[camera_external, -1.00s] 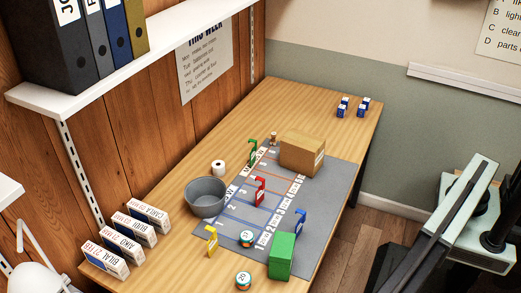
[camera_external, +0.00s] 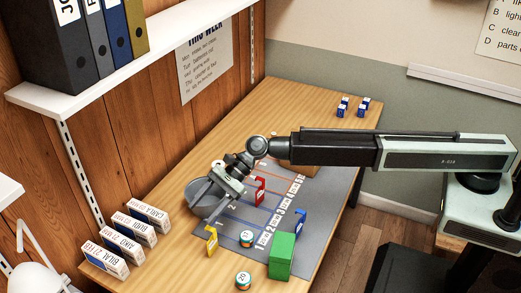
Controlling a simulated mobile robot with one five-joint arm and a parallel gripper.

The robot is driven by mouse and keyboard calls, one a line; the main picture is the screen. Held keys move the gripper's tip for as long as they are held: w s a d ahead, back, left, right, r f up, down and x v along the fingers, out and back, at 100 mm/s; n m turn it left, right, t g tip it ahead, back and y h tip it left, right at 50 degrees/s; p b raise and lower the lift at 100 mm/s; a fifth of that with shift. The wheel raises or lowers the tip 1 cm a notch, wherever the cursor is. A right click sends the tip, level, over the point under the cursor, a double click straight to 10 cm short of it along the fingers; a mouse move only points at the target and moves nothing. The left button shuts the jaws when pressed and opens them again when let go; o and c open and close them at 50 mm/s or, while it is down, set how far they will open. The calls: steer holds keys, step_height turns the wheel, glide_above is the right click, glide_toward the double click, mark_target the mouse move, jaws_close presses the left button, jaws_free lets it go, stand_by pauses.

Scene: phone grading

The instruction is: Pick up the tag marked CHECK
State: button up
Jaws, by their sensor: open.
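Small upright tags stand around the grey mat (camera_external: 331,197): a yellow tag (camera_external: 211,240) at its near left, a red tag (camera_external: 259,190) in the middle and a blue tag (camera_external: 300,222) on the right. I cannot read a CHECK mark on any of them. The green tag at the back is hidden behind my arm. My gripper (camera_external: 207,200) is open, with nothing seen in it.
A green block (camera_external: 282,256) and two round tins (camera_external: 246,238) stand at the near side. A brown box (camera_external: 305,171) is mostly behind my arm. Name-labelled boxes (camera_external: 122,235) line the left edge. Blue dice-like cubes (camera_external: 353,107) sit at the far right corner.

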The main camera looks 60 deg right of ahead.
mark_target(212, 226)
steer(key=s+d+f+g+y+b, duration=0.1)
steer(key=d+g+b, duration=0.1)
steer(key=d, duration=0.3)
steer(key=s+d+f+g+y+b, duration=0.1)
steer(key=s+d+f+g+b, duration=0.1)
steer(key=d, duration=0.2)
steer(key=b+x, duration=0.1)
steer(key=x, duration=0.2)
steer(key=r+b+x, duration=0.1)
steer(key=x, duration=0.3)
steer(key=b+x, duration=0.1)
steer(key=x, duration=0.3)
steer(key=shift+w+a+r+b, duration=0.15)
steer(key=shift+a+r+b, duration=0.15)
steer(key=shift+a, duration=0.25)
jaws_close()
